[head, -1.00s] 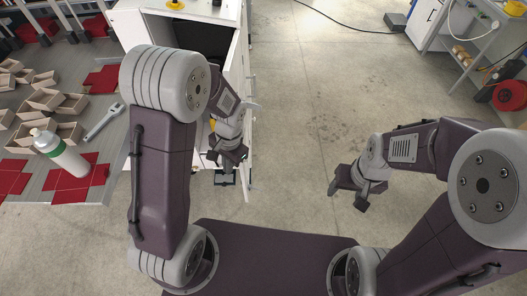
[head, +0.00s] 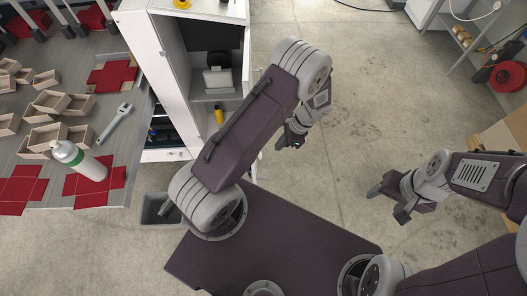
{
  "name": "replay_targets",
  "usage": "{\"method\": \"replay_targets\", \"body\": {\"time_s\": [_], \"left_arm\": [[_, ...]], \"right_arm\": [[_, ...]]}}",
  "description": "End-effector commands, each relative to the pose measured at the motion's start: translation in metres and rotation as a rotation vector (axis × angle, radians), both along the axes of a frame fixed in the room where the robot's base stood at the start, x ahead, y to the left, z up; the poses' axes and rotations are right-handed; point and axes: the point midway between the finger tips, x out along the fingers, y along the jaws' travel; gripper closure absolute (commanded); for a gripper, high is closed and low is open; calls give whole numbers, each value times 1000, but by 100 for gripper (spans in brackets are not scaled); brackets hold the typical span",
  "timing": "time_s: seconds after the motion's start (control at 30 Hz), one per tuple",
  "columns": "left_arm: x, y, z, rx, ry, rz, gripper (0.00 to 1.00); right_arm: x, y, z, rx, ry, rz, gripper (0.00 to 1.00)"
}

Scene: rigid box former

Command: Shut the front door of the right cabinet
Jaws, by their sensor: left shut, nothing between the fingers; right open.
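The white cabinet (head: 205,9) stands upper left of centre with its front open, showing shelves inside. Its front door (head: 246,62) stands open, seen nearly edge-on as a narrow white strip at the right of the opening. My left arm hides the door's lower part. My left gripper (head: 292,136) is shut and empty, to the right of the door; I cannot tell whether it touches it. My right gripper (head: 388,204) is open and empty over bare floor, well to the right of the door.
A workbench with open boxes (head: 70,104), red flat blanks (head: 22,188), a wrench (head: 117,121) and a bottle (head: 79,160) is at left. A grey bin (head: 157,209) is below the cabinet. Another white cabinet (head: 424,9) is at top right. The floor between is clear.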

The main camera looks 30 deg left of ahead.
Motion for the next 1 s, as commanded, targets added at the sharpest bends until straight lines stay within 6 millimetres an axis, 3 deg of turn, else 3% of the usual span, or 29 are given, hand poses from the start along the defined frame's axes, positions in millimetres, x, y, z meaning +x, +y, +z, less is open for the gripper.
{"method": "replay_targets", "body": {"time_s": [0.4, 0.67, 1.0], "left_arm": [[-18, 29, -81, -1, 4, 4, 100], [-35, 59, -81, 0, 2, 5, 100], [-37, 63, -83, -1, 0, 2, 100]], "right_arm": [[0, 0, 18, 0, 0, 0, 39], [0, 0, 35, 0, -1, 0, 39], [0, 0, 35, 0, 0, 0, 39]]}}
